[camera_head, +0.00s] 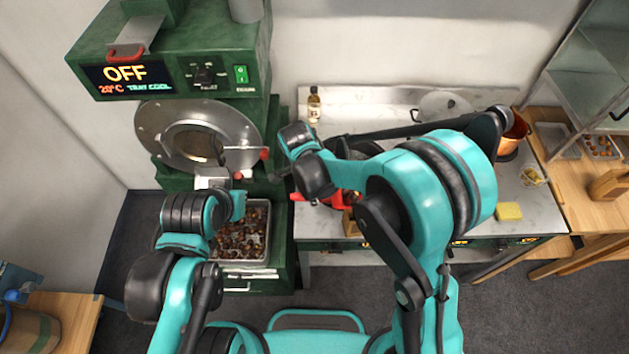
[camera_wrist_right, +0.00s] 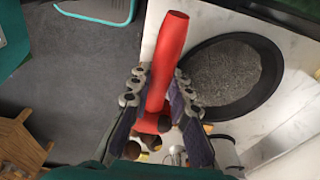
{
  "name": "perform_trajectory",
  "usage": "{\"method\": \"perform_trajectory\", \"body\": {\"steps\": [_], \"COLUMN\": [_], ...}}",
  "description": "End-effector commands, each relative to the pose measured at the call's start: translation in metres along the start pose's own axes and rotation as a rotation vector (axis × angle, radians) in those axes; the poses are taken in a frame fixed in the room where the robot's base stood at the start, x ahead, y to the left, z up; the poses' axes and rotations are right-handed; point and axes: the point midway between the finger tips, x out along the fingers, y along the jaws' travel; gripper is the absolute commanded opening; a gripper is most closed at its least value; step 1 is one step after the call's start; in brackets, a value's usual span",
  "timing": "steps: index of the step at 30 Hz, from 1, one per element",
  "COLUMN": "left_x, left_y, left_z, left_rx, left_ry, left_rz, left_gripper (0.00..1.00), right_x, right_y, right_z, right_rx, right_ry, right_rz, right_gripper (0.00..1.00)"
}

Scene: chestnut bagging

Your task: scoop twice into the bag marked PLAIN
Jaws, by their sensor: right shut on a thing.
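My right gripper (camera_head: 318,194) is shut on a red handle (camera_wrist_right: 168,55), which stands between its fingers in the right wrist view. The handle also shows in the head view (camera_head: 340,199), over the left end of the counter. What the handle belongs to is mostly hidden; a few brown round things show below it in the wrist view. Chestnuts (camera_head: 240,232) lie in a metal tray (camera_head: 247,263) under the roaster. My left gripper (camera_head: 222,168) is in front of the roaster drum; its fingers are too small to read. I cannot make out a bag marked PLAIN.
The green roaster (camera_head: 170,55) reads OFF and 20°C. A dark pan (camera_wrist_right: 235,78) with grey grains sits beside the held handle. A bottle (camera_head: 314,104), a yellow sponge (camera_head: 508,211) and a copper pot (camera_head: 514,131) stand on the counter. My right arm covers much of it.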

Motion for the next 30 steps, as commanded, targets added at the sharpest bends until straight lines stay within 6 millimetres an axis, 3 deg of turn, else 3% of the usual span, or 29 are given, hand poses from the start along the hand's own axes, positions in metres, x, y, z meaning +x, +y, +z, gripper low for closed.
{"method": "perform_trajectory", "body": {"steps": [7,14,21,30], "left_x": [-0.012,-0.029,-0.034,-0.005], "left_y": [0.0,0.0,0.0,0.0], "left_z": [-0.008,-0.021,-0.025,-0.004], "left_rx": [0.0,0.0,0.0,0.0], "left_ry": [0.0,0.0,0.0,0.0], "left_rz": [0.0,0.0,0.0,0.0], "left_gripper": [0.0,0.0,0.0,0.0], "right_x": [0.0,-0.024,-0.04,-0.046], "right_y": [-0.001,-0.001,-0.001,-0.001], "right_z": [-0.015,-0.033,-0.057,-0.089], "right_rx": [0.012,0.009,0.009,0.007], "right_ry": [-0.264,-0.478,-0.696,-0.958], "right_rz": [-0.001,-0.003,-0.006,-0.005], "right_gripper": [0.0,0.0,0.0,0.0]}}
